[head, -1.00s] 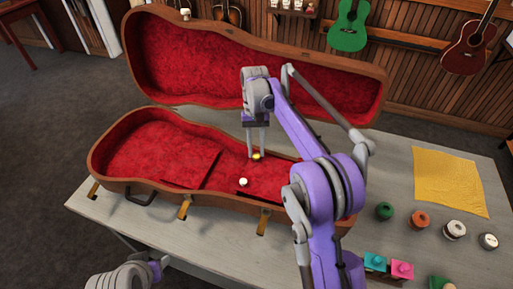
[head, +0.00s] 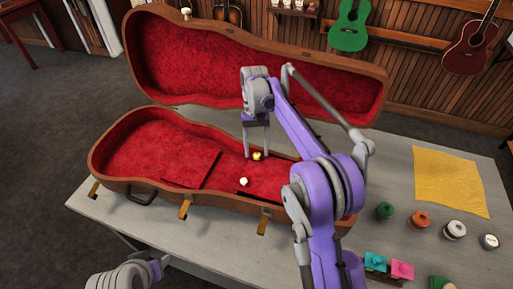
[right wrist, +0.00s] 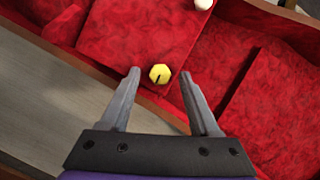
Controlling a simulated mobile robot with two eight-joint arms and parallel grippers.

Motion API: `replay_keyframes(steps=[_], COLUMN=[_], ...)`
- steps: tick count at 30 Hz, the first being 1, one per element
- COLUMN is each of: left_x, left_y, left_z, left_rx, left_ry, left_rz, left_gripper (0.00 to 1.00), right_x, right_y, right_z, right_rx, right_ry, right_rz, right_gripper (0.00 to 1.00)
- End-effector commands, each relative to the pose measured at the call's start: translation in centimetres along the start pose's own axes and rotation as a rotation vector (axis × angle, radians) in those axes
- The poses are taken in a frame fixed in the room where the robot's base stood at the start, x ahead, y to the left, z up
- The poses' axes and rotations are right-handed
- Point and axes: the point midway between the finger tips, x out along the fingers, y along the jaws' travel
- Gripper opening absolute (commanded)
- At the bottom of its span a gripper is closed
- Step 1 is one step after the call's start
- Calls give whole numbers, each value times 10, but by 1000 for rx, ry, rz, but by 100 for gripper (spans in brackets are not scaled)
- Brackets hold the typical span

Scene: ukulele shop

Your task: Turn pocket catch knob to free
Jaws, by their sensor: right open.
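The pocket catch knob (head: 257,156) is a small yellow knob inside the red-lined ukulele case (head: 140,189). In the right wrist view the knob (right wrist: 159,73) shows a dark pointer line and lies between and just beyond my fingertips. My right gripper (head: 257,154) is open around or just above the knob; I cannot tell whether the fingers touch it. A white round knob (head: 244,182) is nearer the front of the case and also shows at the top of the right wrist view (right wrist: 203,4). Of my left arm only a part shows at the lower left; its gripper is out of view.
The case lid (head: 290,75) stands open behind. Brass latches (head: 184,209) line the front edge. To the right on the table (head: 460,225) are a yellow cloth (head: 449,182), several round spools or jars, and pink and teal blocks (head: 402,270). The front left table strip is clear.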

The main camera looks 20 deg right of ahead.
Motion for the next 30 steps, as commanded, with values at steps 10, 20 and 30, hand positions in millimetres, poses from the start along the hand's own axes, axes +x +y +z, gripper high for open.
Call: replay_keyframes(steps=[10, 20, 30], left_x=[-8, -21, -22], left_y=[0, 0, 0], left_z=[-10, -28, -29], left_rx=[0, 0, 0], left_ry=[9, 28, 29], left_rz=[0, 0, 0], left_gripper=[50, 50, 50], right_x=[-49, -104, -108], right_y=[0, 0, 0], right_z=[0, 0, 0], right_rx=[1, 0, 0], right_ry=[2, 3, 0], right_rz=[0, 0, 0], right_gripper=[62, 62, 62])
